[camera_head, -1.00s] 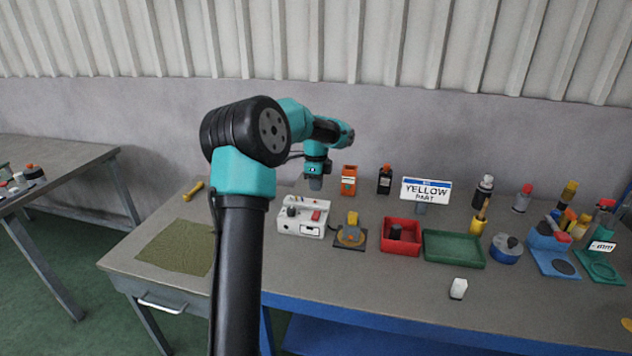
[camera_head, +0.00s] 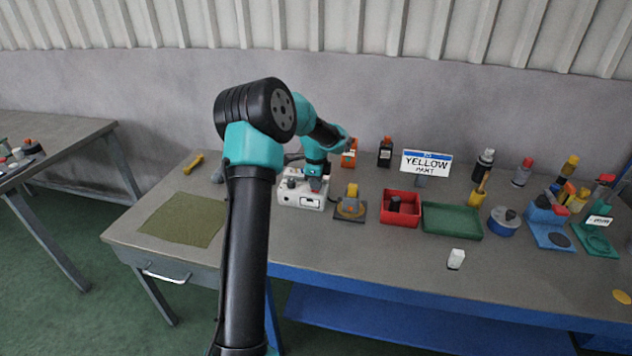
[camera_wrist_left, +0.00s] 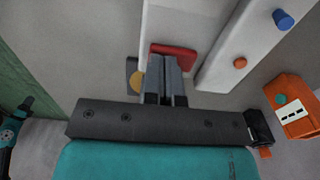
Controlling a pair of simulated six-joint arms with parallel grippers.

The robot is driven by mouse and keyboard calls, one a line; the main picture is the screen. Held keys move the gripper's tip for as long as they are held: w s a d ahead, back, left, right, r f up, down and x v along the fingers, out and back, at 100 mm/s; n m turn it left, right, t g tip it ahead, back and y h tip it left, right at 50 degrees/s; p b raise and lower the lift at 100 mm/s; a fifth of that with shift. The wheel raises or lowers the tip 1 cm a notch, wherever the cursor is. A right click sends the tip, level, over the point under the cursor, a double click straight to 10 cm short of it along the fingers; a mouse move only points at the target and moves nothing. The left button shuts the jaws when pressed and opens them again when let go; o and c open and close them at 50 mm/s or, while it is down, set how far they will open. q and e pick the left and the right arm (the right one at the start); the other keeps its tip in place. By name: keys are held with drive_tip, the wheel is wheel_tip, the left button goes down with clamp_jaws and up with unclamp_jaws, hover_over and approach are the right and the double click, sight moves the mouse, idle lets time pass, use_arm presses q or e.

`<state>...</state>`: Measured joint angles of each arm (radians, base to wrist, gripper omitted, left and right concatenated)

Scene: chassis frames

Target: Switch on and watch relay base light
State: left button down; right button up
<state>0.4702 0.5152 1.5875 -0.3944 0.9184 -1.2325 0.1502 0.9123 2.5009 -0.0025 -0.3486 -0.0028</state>
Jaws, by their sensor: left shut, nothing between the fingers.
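A white control box (camera_head: 287,200) stands on the bench in the head view, with a small dark display on its front. My left gripper (camera_head: 316,187) is shut and empty, pointing down over the box. In the left wrist view, its fingertips (camera_wrist_left: 166,62) overlap a red switch (camera_wrist_left: 185,52) on a white surface; I cannot tell whether they touch it. The fingers hide part of the switch. A dark base with a yellow-orange round top (camera_head: 351,207) stands right of the box. I cannot see clearly whether any light is lit. My right gripper is not in view.
A red bin (camera_head: 401,219), a green tray (camera_head: 453,233) and a sign reading YELLOW PART (camera_head: 426,162) stand to the right. An orange box (camera_head: 349,158) and a dark bottle (camera_head: 385,152) stand behind. A green mat (camera_head: 180,219) lies left. The front right of the bench is mostly clear.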

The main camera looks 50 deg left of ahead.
use_arm(q)
drive_tip(key=shift+d+f, duration=0.1)
drive_tip(key=shift+f, duration=0.2)
drive_tip(key=shift+w+a+r, duration=0.25)
drive_tip(key=shift+w+a, duration=0.2)
drive_tip(key=shift+w, duration=0.15)
idle(0.3)
wheel_tip(320, 180, up, 14)
idle(0.5)
